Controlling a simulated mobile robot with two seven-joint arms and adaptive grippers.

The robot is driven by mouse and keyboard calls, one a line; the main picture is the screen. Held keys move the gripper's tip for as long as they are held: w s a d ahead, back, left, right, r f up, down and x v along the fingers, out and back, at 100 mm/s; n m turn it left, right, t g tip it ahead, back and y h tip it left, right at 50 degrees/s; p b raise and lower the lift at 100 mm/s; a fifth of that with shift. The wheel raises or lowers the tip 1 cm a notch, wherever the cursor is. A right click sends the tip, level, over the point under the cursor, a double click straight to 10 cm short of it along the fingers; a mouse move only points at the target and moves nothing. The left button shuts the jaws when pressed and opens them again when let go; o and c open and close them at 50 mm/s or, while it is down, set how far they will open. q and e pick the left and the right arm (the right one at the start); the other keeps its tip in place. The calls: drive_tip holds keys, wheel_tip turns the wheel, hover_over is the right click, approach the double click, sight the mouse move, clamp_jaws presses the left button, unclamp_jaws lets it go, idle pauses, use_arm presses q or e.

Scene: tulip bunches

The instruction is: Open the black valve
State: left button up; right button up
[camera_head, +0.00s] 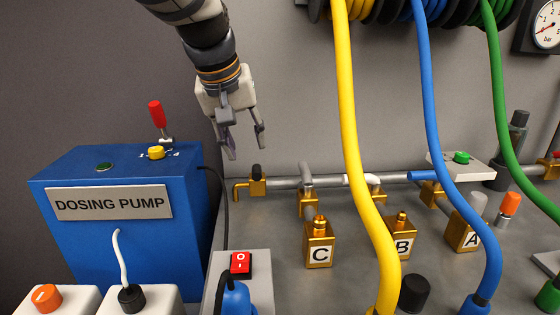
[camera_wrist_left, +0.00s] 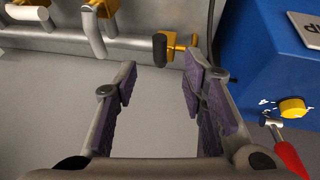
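The black valve is a brass tap with a short black handle (camera_head: 256,171) at the left end of the grey pipe. In the left wrist view its black handle (camera_wrist_left: 160,50) shows just beyond the fingertips, beside its brass body (camera_wrist_left: 179,46). My left gripper (camera_head: 245,150) hangs down from the top, a little above and to the left of the handle. Its fingers are spread with nothing between them; in the wrist view the open gripper (camera_wrist_left: 162,72) frames the space in front of the handle. The fingers look apart from the valve. My right gripper is not in view.
The blue dosing pump (camera_head: 190,230), with a red lever (camera_head: 157,114), stands close on the left. A yellow hose (camera_head: 355,130) hangs to the right. Taps with grey (camera_head: 306,168) and white handles sit along the pipe. A red switch (camera_head: 240,262) lies in front.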

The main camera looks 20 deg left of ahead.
sight(255, 171)
use_arm(q)
drive_tip(key=x, duration=0.8)
drive_tip(key=shift+w+f, duration=0.2)
clamp_jaws()
